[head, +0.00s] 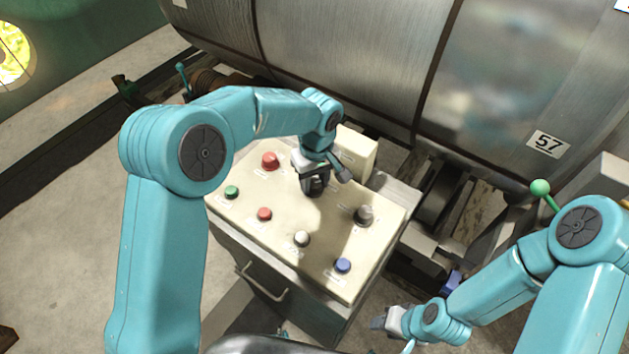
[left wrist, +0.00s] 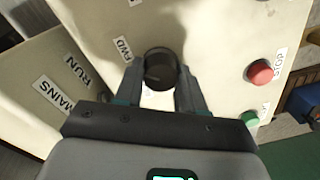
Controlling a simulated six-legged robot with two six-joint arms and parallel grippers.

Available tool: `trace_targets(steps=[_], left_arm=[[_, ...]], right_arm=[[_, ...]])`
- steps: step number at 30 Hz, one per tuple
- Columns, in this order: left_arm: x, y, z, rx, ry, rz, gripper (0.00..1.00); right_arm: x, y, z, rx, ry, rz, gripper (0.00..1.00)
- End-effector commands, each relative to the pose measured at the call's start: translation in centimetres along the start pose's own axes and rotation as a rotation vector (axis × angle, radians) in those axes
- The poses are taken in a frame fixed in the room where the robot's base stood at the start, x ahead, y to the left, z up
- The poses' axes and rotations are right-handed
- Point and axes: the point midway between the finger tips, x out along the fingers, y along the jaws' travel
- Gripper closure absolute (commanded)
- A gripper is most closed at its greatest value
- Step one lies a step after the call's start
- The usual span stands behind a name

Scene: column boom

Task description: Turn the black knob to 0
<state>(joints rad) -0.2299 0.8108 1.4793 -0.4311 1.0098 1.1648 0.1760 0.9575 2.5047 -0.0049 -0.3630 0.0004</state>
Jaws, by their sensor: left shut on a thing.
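The black knob (left wrist: 158,68) shows in the left wrist view, on the cream control panel (head: 240,207), with a small label reading like FWD beside it. My left gripper (head: 314,188) reaches down onto the panel from above and is shut on the knob; in the left wrist view its two fingers (left wrist: 160,84) stand on either side of it. In the head view the gripper mostly hides the knob. Its pointer direction and a 0 mark cannot be read. My right gripper (head: 382,322) is low at the right, away from the panel; its jaw opening is unclear.
The panel carries a large red button (head: 270,160), a green button (head: 232,192), a smaller red button (head: 264,214), a white button (head: 302,239), a blue button (head: 343,265) and a grey-black knob (head: 364,215). A raised cream box (head: 356,153) and large metal drum (head: 350,55) stand behind.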

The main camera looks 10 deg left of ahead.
Motion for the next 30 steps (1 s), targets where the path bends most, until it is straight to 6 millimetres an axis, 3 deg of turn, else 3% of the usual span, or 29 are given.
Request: trace_targets(steps=[12,30], left_arm=[[0.4,-0.1,-0.2,-0.333,-0.009,0.0,0.91],[0.1,-0.3,-0.2,-0.672,-0.02,-0.002,0.91]], right_arm=[[3.2,1.2,-0.1,0.0,0.0,0.0,0.57],[4.9,1.8,-0.1,0.0,0.0,0.0,0.57]])
